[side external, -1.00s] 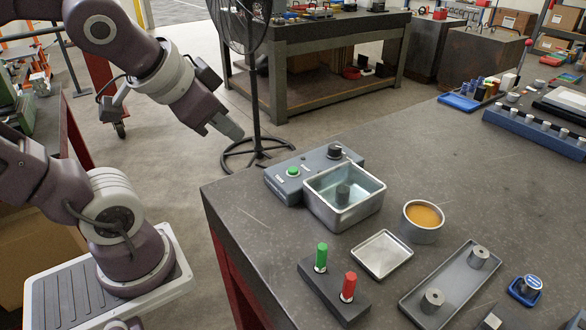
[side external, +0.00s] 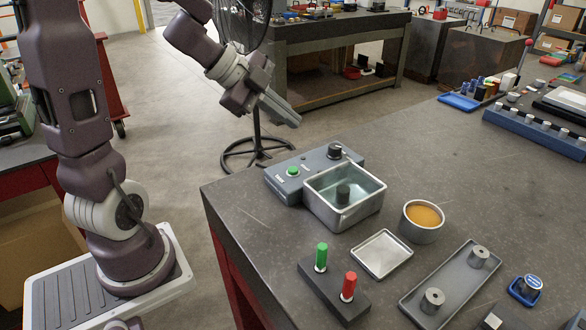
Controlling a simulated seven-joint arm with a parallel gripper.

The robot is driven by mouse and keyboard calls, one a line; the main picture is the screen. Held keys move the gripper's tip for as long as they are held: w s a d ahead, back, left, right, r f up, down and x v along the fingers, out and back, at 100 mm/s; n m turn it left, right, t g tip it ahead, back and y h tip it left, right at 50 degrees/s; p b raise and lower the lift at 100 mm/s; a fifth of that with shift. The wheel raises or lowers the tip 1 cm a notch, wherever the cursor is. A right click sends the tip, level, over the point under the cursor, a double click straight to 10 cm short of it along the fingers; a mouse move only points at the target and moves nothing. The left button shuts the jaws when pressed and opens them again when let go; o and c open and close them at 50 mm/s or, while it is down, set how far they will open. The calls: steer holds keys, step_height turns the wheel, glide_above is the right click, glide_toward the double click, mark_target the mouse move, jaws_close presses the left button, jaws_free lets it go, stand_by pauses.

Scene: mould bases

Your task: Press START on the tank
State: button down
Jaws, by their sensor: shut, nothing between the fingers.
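The tank (side external: 360,212) is an open metal basin with clear liquid and a dark cylinder standing in it. Behind its left side is a grey-blue control box (side external: 312,168) with a green button (side external: 292,171) on the left and a black knob (side external: 335,151) on the right. The green button's label is too small to read surely. My gripper (side external: 296,121) is shut and empty. It is in the air above and behind the control box, pointing down to the right, apart from the button.
A cup of amber liquid (side external: 422,222), a shallow square tray (side external: 381,254), a block with green and red pegs (side external: 333,290) and a long tray with two metal cylinders (side external: 450,284) stand in front of and right of the tank. A fan (side external: 257,140) stands behind the table.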

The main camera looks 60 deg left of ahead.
mark_target(288, 169)
steer(key=shift+f, duration=4.4)
steer(key=shift+f, duration=0.1)
steer(key=shift+f, duration=0.3)
steer(key=shift+f, duration=0.35)
steer(key=shift+r, duration=0.8)
steer(key=shift+r, duration=2.5)
